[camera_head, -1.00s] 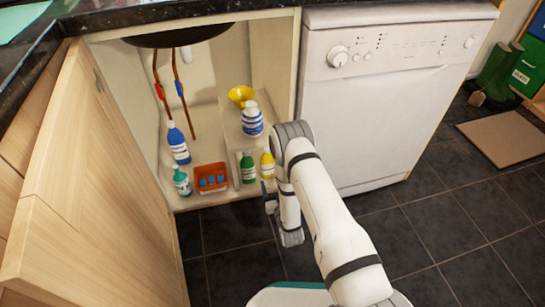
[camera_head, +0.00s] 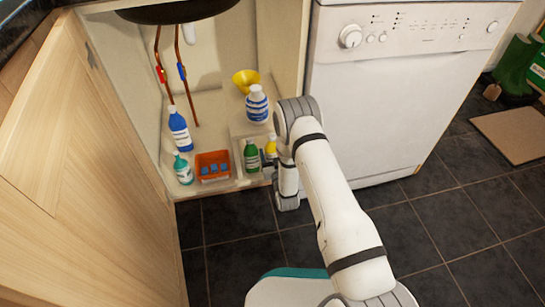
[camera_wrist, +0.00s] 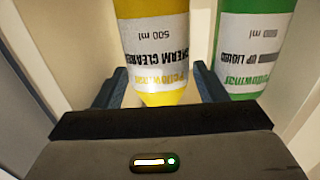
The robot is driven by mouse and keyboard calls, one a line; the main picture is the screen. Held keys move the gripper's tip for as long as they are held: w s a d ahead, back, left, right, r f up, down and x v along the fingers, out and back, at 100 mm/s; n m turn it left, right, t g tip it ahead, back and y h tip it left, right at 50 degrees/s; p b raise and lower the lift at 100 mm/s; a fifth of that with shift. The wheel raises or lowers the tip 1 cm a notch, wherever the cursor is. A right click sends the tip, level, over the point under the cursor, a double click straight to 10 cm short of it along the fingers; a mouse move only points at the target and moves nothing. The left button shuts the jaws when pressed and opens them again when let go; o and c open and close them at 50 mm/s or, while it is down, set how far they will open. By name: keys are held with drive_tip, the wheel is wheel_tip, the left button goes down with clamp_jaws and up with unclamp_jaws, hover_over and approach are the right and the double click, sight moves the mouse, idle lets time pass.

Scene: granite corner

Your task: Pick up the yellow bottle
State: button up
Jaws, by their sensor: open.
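The yellow bottle (camera_wrist: 155,85) has a white label and stands in the middle of the wrist view, between the two open fingers of my gripper (camera_wrist: 158,90). The fingers stand apart on either side of its near end, with gaps. In the head view the yellow bottle (camera_head: 271,145) stands at the cabinet's right front corner, partly hidden by my arm. My gripper (camera_head: 268,170) is at the cabinet's front edge there, mostly hidden by my wrist.
A green bottle (camera_wrist: 250,50) stands close beside the yellow one. The open cabinet door (camera_head: 95,160) is left, the dishwasher (camera_head: 390,100) right.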

drive_tip(key=shift+c, duration=0.5)
drive_tip(key=c, duration=0.9)
drive_tip(key=shift+c, duration=0.7)
drive_tip(key=shift+r, duration=0.2)
